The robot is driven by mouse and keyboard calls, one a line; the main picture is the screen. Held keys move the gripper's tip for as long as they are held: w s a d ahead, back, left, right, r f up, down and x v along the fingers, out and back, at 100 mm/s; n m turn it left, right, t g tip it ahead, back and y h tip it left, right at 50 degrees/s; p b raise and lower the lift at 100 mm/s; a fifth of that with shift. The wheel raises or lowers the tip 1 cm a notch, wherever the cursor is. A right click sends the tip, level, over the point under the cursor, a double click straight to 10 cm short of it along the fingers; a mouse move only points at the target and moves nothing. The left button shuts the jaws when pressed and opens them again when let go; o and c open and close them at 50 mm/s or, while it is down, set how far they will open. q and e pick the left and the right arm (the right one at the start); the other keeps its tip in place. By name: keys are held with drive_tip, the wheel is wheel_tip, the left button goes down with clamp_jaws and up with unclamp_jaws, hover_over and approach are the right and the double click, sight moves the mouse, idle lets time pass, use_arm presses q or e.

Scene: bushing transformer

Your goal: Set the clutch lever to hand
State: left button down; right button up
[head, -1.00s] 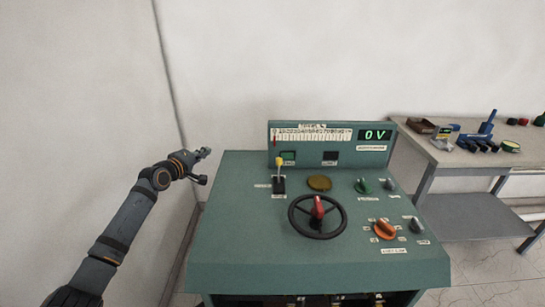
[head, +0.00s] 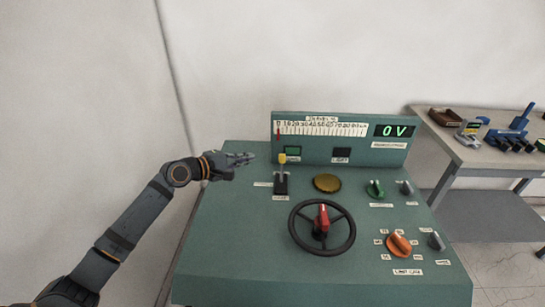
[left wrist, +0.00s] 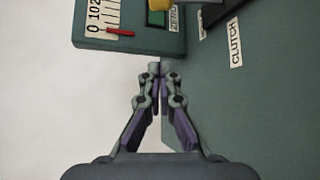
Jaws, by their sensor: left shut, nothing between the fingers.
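The clutch lever (head: 282,172) stands at the upper left of the green console (head: 225,245), a thin stem with a yellow knob on a dark base. In the left wrist view the yellow knob (left wrist: 175,4) is cut off at the top edge, near a label reading CLUTCH (left wrist: 235,43). My left gripper (head: 250,157) is shut and empty. It points right toward the lever, a short way to its left and apart from it. The left wrist view also shows its fingertips (left wrist: 160,70) together. My right gripper is not in view.
A red-handled black handwheel (head: 322,228), a brass disc (head: 327,183), a green knob (head: 375,189) and an orange knob (head: 398,245) sit on the console. The raised back panel holds a scale and a 0 V display (head: 394,131). A side table (head: 470,154) stands at right.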

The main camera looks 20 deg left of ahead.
sight(282, 168)
use_arm(q)
drive_tip(key=p+x, duration=0.1)
drive_tip(key=x, duration=0.7)
drive_tip(key=shift+w+d, duration=0.3)
drive_tip(key=shift+d, duration=0.05)
drive_tip(key=shift+s+d+r+p, duration=0.3)
drive_tip(key=shift+s+d+p, duration=0.2)
drive_tip(key=shift+p, duration=0.05)
drive_tip(key=shift+s+d+r+p, duration=0.3)
drive_tip(key=shift+s+d+p, duration=0.2)
drive_tip(key=shift+s+d, duration=0.05)
drive_tip(key=shift+s+d+r, duration=0.1)
drive_tip(key=shift+s+d, duration=0.15)
drive_tip(key=shift+s, duration=0.1)
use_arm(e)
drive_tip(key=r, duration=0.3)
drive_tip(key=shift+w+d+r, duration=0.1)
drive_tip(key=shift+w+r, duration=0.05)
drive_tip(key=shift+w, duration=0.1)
use_arm(q)
drive_tip(key=shift+w, duration=0.15)
